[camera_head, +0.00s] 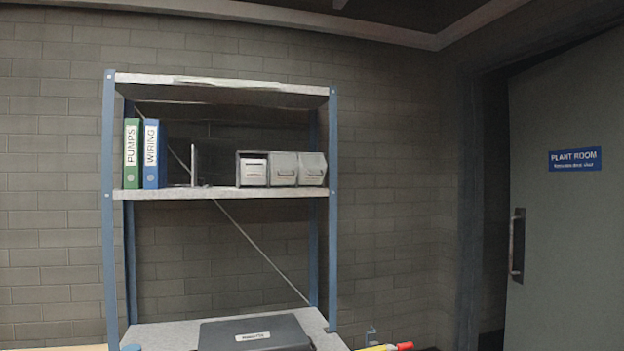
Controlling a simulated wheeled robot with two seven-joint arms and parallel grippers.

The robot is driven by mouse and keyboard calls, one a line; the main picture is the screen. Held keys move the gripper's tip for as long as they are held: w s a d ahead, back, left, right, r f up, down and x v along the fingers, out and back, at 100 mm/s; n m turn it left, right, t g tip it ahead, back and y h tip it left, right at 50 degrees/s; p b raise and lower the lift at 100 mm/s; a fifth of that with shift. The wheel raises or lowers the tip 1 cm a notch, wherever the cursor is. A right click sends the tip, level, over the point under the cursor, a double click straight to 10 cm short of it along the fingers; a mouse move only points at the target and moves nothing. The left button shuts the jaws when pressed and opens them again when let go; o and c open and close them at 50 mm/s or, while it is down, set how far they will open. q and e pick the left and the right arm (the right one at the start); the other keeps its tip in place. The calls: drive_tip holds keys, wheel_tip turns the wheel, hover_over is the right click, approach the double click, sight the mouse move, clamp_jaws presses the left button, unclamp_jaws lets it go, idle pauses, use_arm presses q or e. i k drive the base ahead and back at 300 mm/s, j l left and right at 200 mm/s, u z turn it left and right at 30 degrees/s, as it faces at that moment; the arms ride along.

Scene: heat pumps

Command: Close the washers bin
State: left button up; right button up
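A small unit of three bins stands at the right end of the middle shelf (218,193). The left bin (253,169) has a pale label and sits within a dark frame that shows around it. The middle bin (284,169) and the right bin (313,169) have pale grey fronts with handles and seem to stand further forward, but how far cannot be told. Lettering on the bins is too small to read, so which one is for washers is unclear. Neither of my grippers shows.
A green PUMPS binder (131,153) and a blue WIRING binder (151,153) stand left on that shelf, beside a bookend (193,166). A dark case (255,333) lies on the lower shelf. Blue posts (333,200) frame the rack. A door (567,220) is at right.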

sight(311, 172)
drive_tip(key=i+j+z, duration=0.15)
drive_tip(key=i, duration=0.25)
drive_tip(key=i+j+z, duration=0.1)
drive_tip(key=i+j, duration=0.25)
drive_tip(key=i, duration=0.1)
